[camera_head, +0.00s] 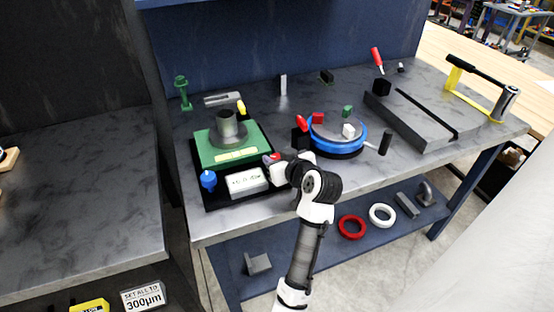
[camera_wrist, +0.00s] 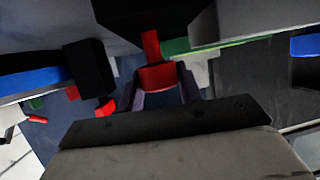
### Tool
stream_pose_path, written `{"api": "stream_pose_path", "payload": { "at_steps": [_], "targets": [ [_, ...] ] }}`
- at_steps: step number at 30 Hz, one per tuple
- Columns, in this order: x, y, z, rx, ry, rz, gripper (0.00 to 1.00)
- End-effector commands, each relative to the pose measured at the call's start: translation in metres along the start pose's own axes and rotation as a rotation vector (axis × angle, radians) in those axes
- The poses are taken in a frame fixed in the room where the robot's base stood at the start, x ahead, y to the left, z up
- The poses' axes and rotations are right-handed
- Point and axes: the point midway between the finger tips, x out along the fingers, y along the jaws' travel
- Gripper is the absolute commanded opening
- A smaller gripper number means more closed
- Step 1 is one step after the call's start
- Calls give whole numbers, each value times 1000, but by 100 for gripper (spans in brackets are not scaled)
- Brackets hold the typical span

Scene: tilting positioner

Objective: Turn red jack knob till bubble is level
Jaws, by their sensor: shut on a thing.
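The tilting positioner has a green plate (camera_head: 205,150) on a black base, with a grey cylinder (camera_head: 228,124) on top. The red jack knob (camera_head: 270,157) is at the plate's right front corner; it also shows in the wrist view (camera_wrist: 157,76) with a red stem above it. My gripper (camera_wrist: 160,88) is shut on the red knob, with one finger on each side. In the head view my wrist partly covers the knob. A blue knob (camera_head: 208,180) and a yellow knob (camera_head: 241,107) stand at other edges of the plate. I cannot make out the bubble.
A white labelled box (camera_head: 246,181) sits at the front of the base, close to my gripper. A blue round turntable (camera_head: 361,143) with coloured blocks stands just right. A grey slotted block (camera_head: 408,122) lies farther right. Free bench top remains at the front right.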

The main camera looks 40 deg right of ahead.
Motion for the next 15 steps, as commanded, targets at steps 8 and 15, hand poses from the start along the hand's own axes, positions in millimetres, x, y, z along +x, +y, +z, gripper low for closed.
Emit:
{"api": "stream_pose_path", "payload": {
  "at_steps": [8, 15],
  "targets": [
    [0, 1, 0, -41, -1, -98, 13],
    [0, 0, 0, -53, -1, -125, 13]
  ]
}}
